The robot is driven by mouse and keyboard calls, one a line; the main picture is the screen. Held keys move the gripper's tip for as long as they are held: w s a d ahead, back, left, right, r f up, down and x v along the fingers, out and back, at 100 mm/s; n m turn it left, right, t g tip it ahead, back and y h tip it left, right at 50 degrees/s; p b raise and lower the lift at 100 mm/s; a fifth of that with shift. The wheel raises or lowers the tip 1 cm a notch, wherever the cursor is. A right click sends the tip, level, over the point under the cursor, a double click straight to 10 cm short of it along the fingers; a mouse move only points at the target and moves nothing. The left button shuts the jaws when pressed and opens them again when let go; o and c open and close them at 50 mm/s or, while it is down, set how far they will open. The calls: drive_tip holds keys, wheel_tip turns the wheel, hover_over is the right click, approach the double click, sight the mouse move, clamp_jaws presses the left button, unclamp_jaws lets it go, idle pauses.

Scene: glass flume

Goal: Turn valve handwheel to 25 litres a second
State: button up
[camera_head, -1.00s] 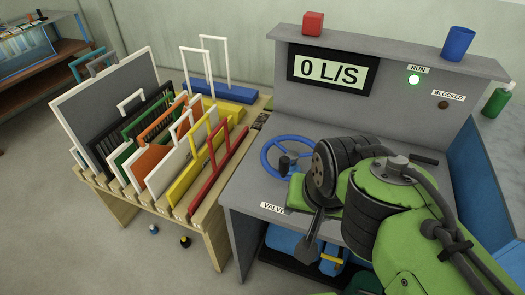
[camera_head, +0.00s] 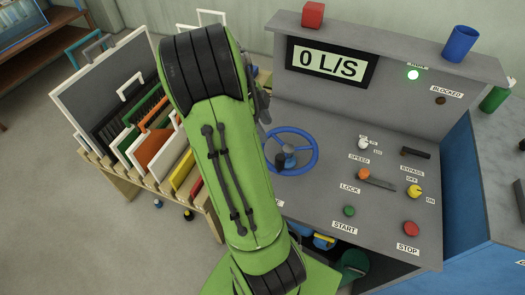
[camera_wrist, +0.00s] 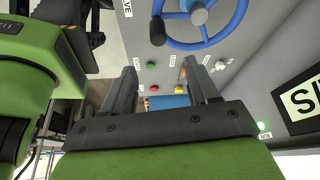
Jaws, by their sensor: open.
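The blue valve handwheel (camera_head: 291,150) lies flat on the left part of the grey console, with a dark knob on its rim. It also shows at the top of the wrist view (camera_wrist: 205,22), beyond the fingers and apart from them. The display (camera_head: 331,64) reads 0 L/S. In the wrist view my gripper (camera_wrist: 168,85) is open, with two dark fingers and nothing between them. In the head view my green arm covers the area left of the wheel, and the gripper is hidden there.
The console carries a green START button (camera_head: 348,211), a red STOP button (camera_head: 411,229), a yellow bypass knob (camera_head: 414,191), and an orange-tipped lock lever (camera_head: 364,174). A red block (camera_head: 313,14) and blue cup (camera_head: 459,44) stand on top. A rack of coloured panels (camera_head: 150,140) stands left.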

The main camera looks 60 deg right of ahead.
sight(280, 157)
drive_tip(key=b+x, duration=0.1)
drive_tip(key=x, duration=1.4)
drive_tip(key=shift+s+a+f, duration=0.1)
drive_tip(key=shift+s+f, duration=0.1)
drive_tip(key=shift+f, duration=0.15)
clamp_jaws()
